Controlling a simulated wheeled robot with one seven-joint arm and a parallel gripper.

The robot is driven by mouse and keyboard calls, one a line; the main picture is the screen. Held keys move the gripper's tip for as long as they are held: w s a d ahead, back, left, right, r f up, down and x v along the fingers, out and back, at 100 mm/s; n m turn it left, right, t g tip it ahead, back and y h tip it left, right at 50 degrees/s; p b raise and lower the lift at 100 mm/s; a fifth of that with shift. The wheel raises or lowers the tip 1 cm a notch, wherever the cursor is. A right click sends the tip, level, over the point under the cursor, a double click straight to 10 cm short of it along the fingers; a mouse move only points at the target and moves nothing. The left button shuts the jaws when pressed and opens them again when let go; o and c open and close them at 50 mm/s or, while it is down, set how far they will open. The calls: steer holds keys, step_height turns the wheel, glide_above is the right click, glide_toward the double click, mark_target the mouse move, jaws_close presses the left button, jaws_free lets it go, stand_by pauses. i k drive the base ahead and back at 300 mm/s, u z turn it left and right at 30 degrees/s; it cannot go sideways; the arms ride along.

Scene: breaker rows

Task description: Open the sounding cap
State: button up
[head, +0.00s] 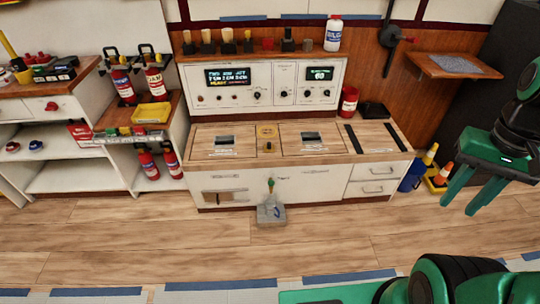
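No part in view is clearly marked as the sounding cap. A small grey fitting (271,213) stands on the floor against the front of the white cabinet, with a green-tipped upright part (270,186) on top. A small yellow plate (267,132) lies on the wooden counter between two dark-slotted panels. I cannot tell whether either is the cap. My gripper (459,207) hangs at the right, fingers pointing down and spread apart with nothing between them. It is well to the right of the fitting and touches nothing.
The white cabinet (300,187) has a wooden counter and a control panel (265,86) behind it. Shelves with red extinguishers (123,87) stand at the left. An orange cone (443,174) and blue bucket (413,177) are near my gripper. The wooden floor in front is clear.

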mark_target(268, 147)
steer(key=k, duration=0.9)
steer(key=u, duration=0.5)
steer(key=i, duration=2.15)
steer(key=z, duration=0.5)
